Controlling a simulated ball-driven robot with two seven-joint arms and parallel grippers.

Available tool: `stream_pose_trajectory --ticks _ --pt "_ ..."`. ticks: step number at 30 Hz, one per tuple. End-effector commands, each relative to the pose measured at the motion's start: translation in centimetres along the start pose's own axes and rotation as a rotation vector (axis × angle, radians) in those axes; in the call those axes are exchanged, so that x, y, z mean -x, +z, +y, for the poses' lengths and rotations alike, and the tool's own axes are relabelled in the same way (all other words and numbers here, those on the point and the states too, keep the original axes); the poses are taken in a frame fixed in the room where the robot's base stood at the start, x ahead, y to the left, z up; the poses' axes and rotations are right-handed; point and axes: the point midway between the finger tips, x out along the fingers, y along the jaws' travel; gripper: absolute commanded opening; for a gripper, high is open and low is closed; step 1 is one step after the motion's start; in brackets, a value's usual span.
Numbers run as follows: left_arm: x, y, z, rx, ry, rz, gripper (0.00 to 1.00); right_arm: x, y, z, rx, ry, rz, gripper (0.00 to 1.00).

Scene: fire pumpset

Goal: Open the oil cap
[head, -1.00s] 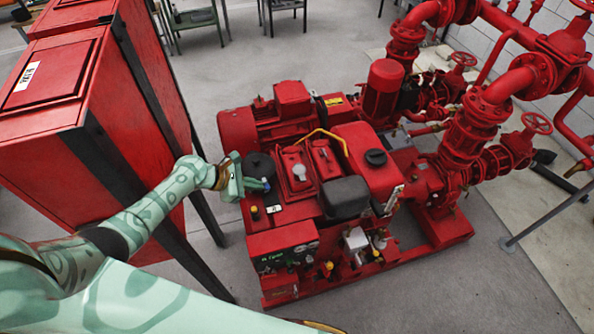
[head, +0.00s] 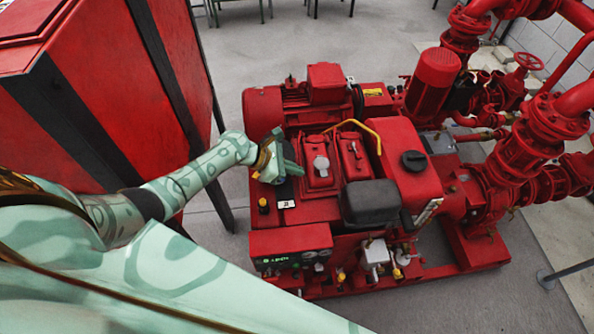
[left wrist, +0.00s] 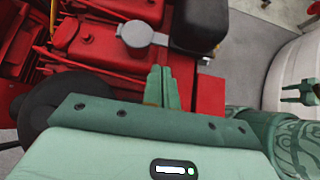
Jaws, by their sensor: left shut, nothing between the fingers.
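My left gripper (head: 294,168) is shut and empty over the left part of the red pump engine (head: 318,212). Its closed fingers also show in the left wrist view (left wrist: 160,82). A round grey cap (head: 321,163) sits on a red cover just right of the fingertips; in the left wrist view the grey cap (left wrist: 135,34) lies just beyond them, apart from them. A black round cap (head: 413,160) sits on the red tank farther right. I cannot tell which is the oil cap. A small green part that looks like my right gripper (left wrist: 300,94) shows at the left wrist view's right edge.
A red cabinet (head: 95,115) stands at the left. A yellow bent pipe (head: 357,127) and a dark box-shaped part (head: 371,203) rise near the grey cap. Thick red pipes (head: 500,130) fill the right.

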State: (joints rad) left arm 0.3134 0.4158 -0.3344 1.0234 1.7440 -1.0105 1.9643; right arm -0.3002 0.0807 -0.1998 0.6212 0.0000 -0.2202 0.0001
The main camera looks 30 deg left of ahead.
Motion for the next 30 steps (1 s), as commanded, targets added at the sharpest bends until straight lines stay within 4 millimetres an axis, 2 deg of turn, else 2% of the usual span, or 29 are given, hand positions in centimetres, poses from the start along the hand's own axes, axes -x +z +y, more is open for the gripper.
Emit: stream_pose_trajectory --ticks 1,6,12,30 --pt "-1.5 -0.6 0.0 -0.002 -0.001 -0.001 0.0 -1.6 0.5 -0.2 0.0 -0.002 -0.006 0.47" --pt "-4.7 -0.6 0.0 0.0 -0.001 -0.001 0.0 -4.0 1.2 -0.4 0.001 -0.006 -0.017 0.47" --pt "-6.8 -0.3 0.0 -0.001 0.0 0.0 0.0 -5.7 1.4 -0.5 0.001 -0.007 -0.02 0.47" --pt "-7.1 0.1 0.1 0.009 -0.007 0.001 0.0 -5.7 1.4 -0.6 0.0 -0.008 -0.019 0.47"
